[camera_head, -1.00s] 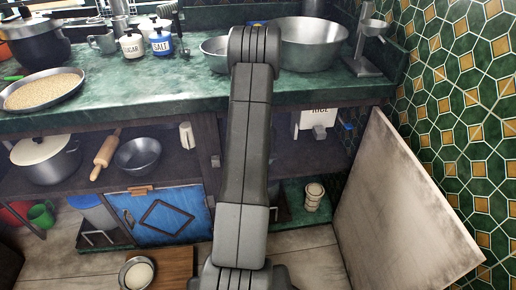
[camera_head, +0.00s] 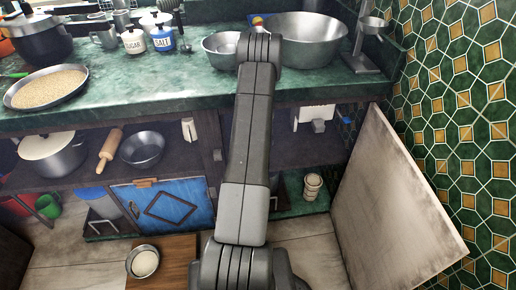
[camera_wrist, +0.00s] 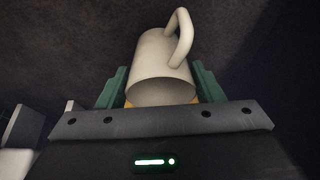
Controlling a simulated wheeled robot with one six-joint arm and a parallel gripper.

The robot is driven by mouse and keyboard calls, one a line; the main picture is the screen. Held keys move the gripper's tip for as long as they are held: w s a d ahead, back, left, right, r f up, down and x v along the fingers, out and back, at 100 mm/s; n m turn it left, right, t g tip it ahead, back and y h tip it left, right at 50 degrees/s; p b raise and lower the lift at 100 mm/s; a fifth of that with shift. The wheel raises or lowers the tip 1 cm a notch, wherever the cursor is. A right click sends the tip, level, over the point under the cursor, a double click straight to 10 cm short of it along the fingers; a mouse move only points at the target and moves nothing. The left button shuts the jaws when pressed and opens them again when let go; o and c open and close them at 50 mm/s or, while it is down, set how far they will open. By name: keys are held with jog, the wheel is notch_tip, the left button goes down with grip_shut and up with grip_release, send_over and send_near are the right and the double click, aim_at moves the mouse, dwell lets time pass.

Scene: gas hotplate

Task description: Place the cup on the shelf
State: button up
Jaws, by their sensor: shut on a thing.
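The pale beige cup (camera_wrist: 165,62) shows in the wrist view between the green finger pads of my gripper (camera_wrist: 160,88). My gripper is shut on it. Its handle points up and to the right, and one round end faces the camera. In the head view I cannot make out the cup or the fingers; my arm covers the middle of the picture. The dark wooden shelf (camera_head: 300,155) runs under the green counter.
A pot (camera_head: 52,158), a rolling pin (camera_head: 110,150) and a metal bowl (camera_head: 142,148) stand on the shelf's left part. A white box (camera_head: 314,113) is under the counter right of my arm. A pale board (camera_head: 390,205) leans at the right. Stacked cups (camera_head: 313,186) stand lower down.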

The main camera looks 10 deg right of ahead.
dwell(0.3)
jog(key=shift+f, duration=0.2)
jog(key=o, duration=1.1)
jog(key=shift+c, duration=0.2)
jog(key=p+v, duration=0.1)
jog(key=v, duration=0.2)
jog(key=shift+w+r, duration=0.1)
jog(key=shift+r, duration=0.05)
jog(key=s+b, duration=0.9)
jog(key=s, duration=0.3)
jog(key=shift+s, duration=0.15)
